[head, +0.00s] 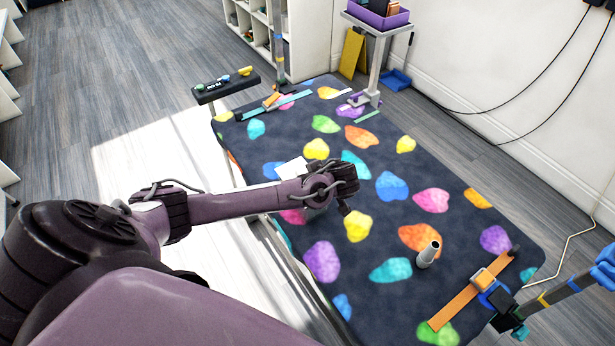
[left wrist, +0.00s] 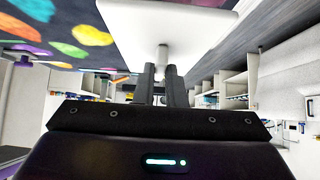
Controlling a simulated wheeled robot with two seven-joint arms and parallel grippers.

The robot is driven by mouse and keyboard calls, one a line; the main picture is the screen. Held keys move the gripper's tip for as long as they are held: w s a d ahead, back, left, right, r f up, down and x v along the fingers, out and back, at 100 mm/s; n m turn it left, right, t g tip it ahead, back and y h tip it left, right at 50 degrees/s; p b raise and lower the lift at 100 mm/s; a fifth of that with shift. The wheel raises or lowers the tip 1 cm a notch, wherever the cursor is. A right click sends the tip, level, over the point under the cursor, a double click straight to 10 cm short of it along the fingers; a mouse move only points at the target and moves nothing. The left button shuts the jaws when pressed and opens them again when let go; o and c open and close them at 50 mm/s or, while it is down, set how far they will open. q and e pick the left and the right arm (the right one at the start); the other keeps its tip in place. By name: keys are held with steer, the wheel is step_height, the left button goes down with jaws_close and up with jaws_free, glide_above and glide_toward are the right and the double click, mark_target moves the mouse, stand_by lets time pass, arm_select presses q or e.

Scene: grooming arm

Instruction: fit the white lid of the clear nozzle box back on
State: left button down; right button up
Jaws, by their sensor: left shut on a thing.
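The white lid (left wrist: 205,18) is a flat panel with a small knob, seen at the top of the left wrist view. My left gripper (left wrist: 163,75) is shut on the knob and holds the lid beyond its fingertips. In the head view, a white patch that looks like the lid (head: 292,168) shows just behind my left forearm, above the patterned mat. My left gripper's fingers are hidden there by the wrist. My right gripper is not in view.
An orange strap (head: 458,306) and blue clamp (head: 505,312) are at the near right edge. A small black tray (head: 226,86) stands beside the far left corner. The mat's right middle is clear.

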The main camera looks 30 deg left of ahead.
arm_select(q)
steer(key=shift+f+b, duration=0.6)
steer(key=shift+f, duration=0.3)
steer(key=c, duration=1.4)
jaws_free()
steer(key=shift+r, duration=0.1)
steer(key=b+v, duration=0.1)
steer(key=v, duration=0.6)
steer(key=shift+s+d+r+b, duration=0.1)
steer(key=shift+d+r+b, duration=0.15)
steer(key=shift+b, duration=0.1)
steer(key=shift+d, duration=0.1)
